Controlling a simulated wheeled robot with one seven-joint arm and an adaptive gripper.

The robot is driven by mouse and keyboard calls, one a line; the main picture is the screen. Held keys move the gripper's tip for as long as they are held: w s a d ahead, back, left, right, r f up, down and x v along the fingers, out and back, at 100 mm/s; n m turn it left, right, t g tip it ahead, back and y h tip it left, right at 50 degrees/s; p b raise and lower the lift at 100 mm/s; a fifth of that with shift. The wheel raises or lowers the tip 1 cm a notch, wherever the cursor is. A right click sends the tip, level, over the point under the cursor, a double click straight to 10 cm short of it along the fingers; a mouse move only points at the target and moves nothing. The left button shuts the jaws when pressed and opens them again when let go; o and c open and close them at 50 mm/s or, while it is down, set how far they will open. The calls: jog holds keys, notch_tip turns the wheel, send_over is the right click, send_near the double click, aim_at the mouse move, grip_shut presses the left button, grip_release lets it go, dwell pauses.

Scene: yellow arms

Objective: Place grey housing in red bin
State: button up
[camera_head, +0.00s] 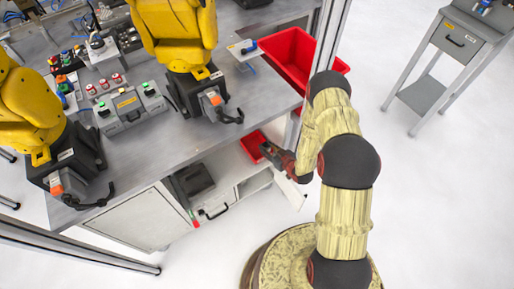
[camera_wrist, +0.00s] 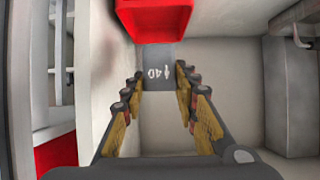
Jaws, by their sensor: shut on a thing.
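A grey housing (camera_wrist: 159,72) with pale markings like "140" shows between the fingertips of my gripper (camera_wrist: 161,80) in the wrist view. The gripper is shut on it. A red bin (camera_wrist: 158,22) is just beyond the housing, at the top of that view. In the head view my gripper (camera_head: 274,152) is at the opening under the worktable, beside a small red bin (camera_head: 249,146). The housing cannot be made out clearly there. A larger red bin (camera_head: 288,58) stands behind, at the worktable's right edge.
White cabinet walls (camera_wrist: 235,70) enclose the gripper closely. Another red surface (camera_wrist: 56,153) shows at lower left in the wrist view. The grey worktable (camera_head: 150,150) carries two yellow arms. A grey side table (camera_head: 455,40) stands at right, with open floor before it.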

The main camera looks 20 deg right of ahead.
aim_at(264, 145)
jog(key=b+x, duration=0.1)
jog(key=x, duration=0.3)
jog(key=shift+w+f, duration=0.15)
jog(key=shift+w, duration=0.2)
jog(key=w+f+b, duration=0.1)
jog(key=w+f, duration=0.1)
jog(key=w+a+f+b, duration=0.1)
jog(key=w+f+b, duration=0.1)
jog(key=f, duration=0.1)
jog(key=shift+w+a, duration=0.1)
jog(key=shift+w, duration=0.1)
jog(key=f+b, duration=0.1)
jog(key=f, duration=0.1)
jog(key=f+b, duration=0.1)
jog(key=f, duration=0.1)
jog(key=shift+w, duration=0.25)
jog(key=shift+r, duration=0.15)
jog(key=o, duration=1)
jog(key=shift+c, duration=0.2)
jog(key=shift+o, duration=0.4)
